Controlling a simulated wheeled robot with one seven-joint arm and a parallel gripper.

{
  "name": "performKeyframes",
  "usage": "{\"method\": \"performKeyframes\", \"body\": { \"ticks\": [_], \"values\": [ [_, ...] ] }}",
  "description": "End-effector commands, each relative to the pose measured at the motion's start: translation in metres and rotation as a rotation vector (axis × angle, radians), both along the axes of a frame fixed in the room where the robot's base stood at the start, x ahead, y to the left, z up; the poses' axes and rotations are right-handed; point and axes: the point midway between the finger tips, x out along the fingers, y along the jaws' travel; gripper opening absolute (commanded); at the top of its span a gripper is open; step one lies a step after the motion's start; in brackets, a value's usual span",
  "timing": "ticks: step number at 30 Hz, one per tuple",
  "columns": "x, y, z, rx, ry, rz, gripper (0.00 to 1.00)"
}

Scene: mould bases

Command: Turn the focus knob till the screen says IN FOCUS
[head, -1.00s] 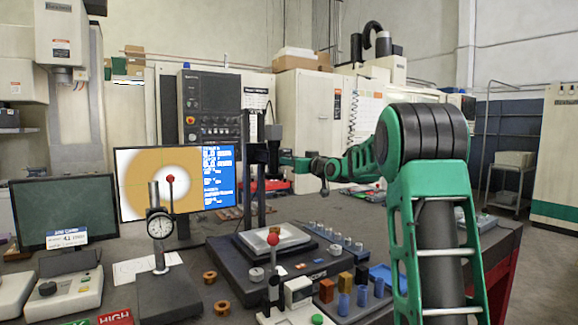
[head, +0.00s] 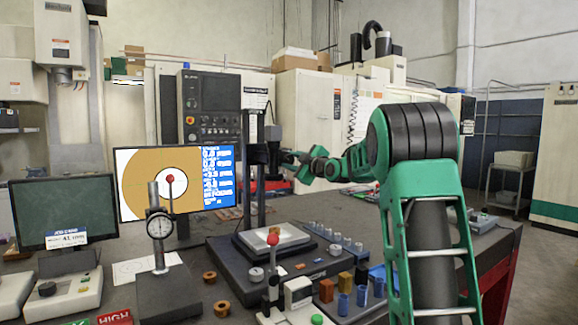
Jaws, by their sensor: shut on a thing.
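The measuring microscope's column (head: 254,170) and dark camera head (head: 268,145) stand over its stage (head: 272,240). My gripper (head: 286,157) reaches in from the right, shut at the side of the head, where the focus knob is; the fingers and distance hide the knob itself. The screen (head: 140,185) shows an orange disc with a white round centre, its edges crisp. The blue panel (head: 218,178) at its right carries several lines of white text, too small for me to read.
A dial gauge stand (head: 160,225) with a red ball top stands before the screen. A second red-topped stand (head: 273,265), colored blocks and blue cups (head: 343,302) crowd the front. A dark monitor (head: 62,212) is at left.

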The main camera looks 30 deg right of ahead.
Motion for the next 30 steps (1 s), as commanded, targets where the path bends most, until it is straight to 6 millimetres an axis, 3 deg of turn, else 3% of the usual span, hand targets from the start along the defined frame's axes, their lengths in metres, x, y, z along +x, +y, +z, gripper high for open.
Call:
{"method": "performKeyframes", "body": {
  "ticks": [10,26,27,29,30],
  "values": [
    [0.0001,0.0014,-0.0044,-0.137,0.004,0.004,0.1],
    [0.0002,0.0025,-0.0057,-0.161,0.005,0.007,0.1],
    [0.0002,0.0025,-0.0057,-0.161,0.005,0.007,0.34],
    [0.0003,0.0025,-0.0055,-0.161,0.005,0.005,0.49],
    [0.0003,0.0024,-0.005,-0.162,0.003,0.005,0.51]
  ]
}}
